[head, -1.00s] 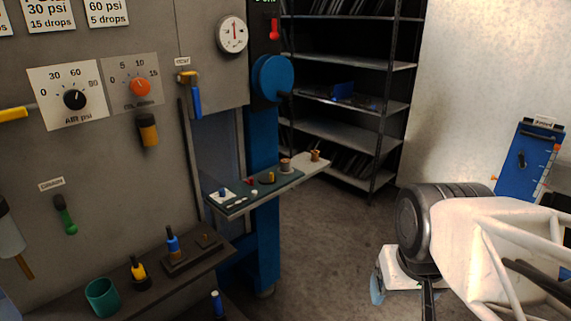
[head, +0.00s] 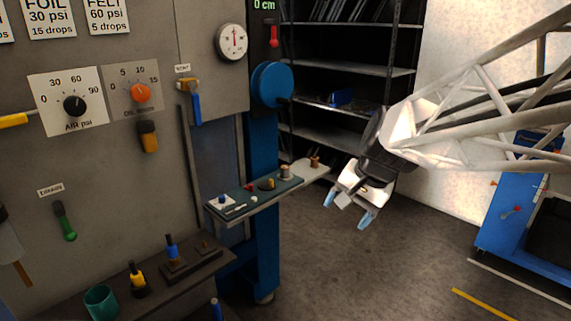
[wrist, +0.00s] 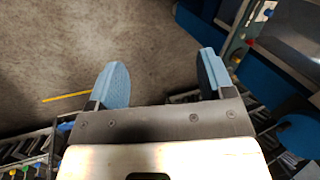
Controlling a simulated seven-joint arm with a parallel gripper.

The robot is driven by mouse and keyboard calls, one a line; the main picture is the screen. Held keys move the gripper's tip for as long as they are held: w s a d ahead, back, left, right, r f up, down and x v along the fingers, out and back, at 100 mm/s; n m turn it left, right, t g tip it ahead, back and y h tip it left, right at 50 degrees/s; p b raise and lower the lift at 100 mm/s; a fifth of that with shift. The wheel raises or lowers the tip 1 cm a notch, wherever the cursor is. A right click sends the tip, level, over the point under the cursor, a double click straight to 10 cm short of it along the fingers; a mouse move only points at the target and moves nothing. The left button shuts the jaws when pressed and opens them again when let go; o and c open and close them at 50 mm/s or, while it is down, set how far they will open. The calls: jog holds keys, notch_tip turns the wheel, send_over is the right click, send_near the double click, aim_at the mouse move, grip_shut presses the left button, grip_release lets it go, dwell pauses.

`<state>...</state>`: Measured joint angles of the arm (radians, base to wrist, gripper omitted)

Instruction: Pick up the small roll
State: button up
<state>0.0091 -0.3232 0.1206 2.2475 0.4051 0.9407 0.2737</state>
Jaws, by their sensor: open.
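A small pale roll with a brownish top (head: 285,172) stands on the dark green mat of a narrow shelf left of centre in the head view. A second small brown piece (head: 314,161) stands farther right on the shelf's pale end; I cannot tell for sure which one is the small roll. My gripper (head: 348,209) is open and empty, right of the shelf and apart from it, with blue fingertips pointing down. In the wrist view the open fingers (wrist: 163,68) have only floor between them, and part of the shelf (wrist: 238,40) shows at upper right.
The shelf also holds a yellow piece (head: 270,184), a red one and a white card with a blue knob (head: 223,200). A blue column with a handwheel (head: 272,84) stands behind. A lower ledge carries a teal cup (head: 101,301). Floor below my gripper is clear.

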jog(key=w+a+f+m+y, duration=0.2)
jog(key=w+m, duration=0.1)
jog(key=w, duration=0.8)
jog(key=w+a+f+m+t+y, duration=0.1)
jog(key=w+a+m, duration=0.15)
jog(key=w, duration=0.75)
jog(key=w+a+f+m+y, duration=0.2)
jog(key=w+m, duration=0.2)
jog(key=w, duration=0.7)
jog(key=m+t+y, duration=0.3)
jog(key=m+t, duration=0.1)
jog(key=m, duration=0.5)
send_near(283, 168)
jog(key=w, duration=0.1)
jog(key=w+a+f, duration=0.1)
jog(key=w, duration=0.1)
jog(key=shift+a+f, duration=0.4)
jog(key=shift+w, duration=0.1)
jog(key=shift+x, duration=1.25)
jog(key=shift+a+f, duration=0.1)
jog(key=shift+x, duration=2.5)
jog(key=shift+a, duration=0.1)
jog(key=shift+c, duration=0.4)
